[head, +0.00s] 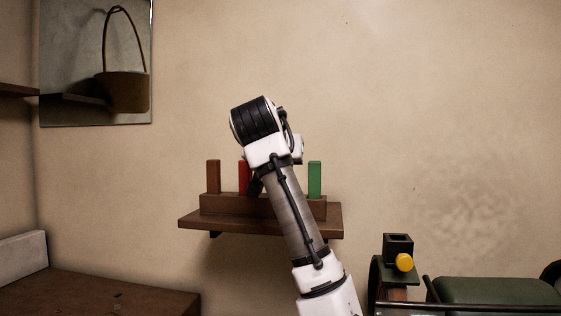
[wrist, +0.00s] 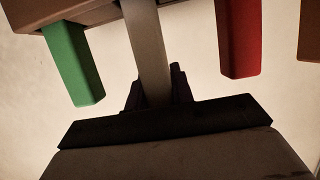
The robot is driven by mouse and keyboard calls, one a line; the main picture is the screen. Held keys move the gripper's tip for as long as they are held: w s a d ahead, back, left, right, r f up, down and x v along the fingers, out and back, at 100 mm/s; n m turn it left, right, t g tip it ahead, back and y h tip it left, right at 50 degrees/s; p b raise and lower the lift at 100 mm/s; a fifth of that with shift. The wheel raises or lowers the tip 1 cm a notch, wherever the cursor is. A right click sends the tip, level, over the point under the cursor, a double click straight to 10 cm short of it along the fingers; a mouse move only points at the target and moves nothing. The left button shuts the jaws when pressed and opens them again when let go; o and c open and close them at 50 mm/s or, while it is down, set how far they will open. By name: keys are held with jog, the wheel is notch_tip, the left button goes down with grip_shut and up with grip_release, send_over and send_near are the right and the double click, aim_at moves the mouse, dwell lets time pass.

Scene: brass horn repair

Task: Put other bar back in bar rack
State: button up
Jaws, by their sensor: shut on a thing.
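The bar rack (head: 225,204) is a brown wooden block on a small wall shelf. In the head view a brown bar (head: 213,177), a red bar (head: 243,176) and a green bar (head: 314,180) stand upright in it. In the wrist view, which looks upside down, my gripper (wrist: 157,88) is shut on a pale grey-beige bar (wrist: 148,45) between the green bar (wrist: 74,65) and the red bar (wrist: 239,38). The pale bar's far end overlaps the rack (wrist: 75,10); I cannot tell whether it sits in a slot. My arm hides the pale bar in the head view.
The shelf (head: 193,222) juts from a bare beige wall. A mirror (head: 75,60) hangs at upper left. A dark wooden surface (head: 100,295) is at lower left. A green padded item (head: 500,291) and a stand with a yellow knob (head: 404,262) are at lower right.

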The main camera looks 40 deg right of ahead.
jog(key=shift+f+b, duration=0.55)
jog(key=shift+f, duration=0.25)
jog(key=o, duration=1.1)
jog(key=shift+c, duration=0.2)
jog(key=b+v, duration=0.4)
jog(key=v, duration=1)
jog(key=shift+b, duration=0.4)
jog(key=shift+d, duration=0.1)
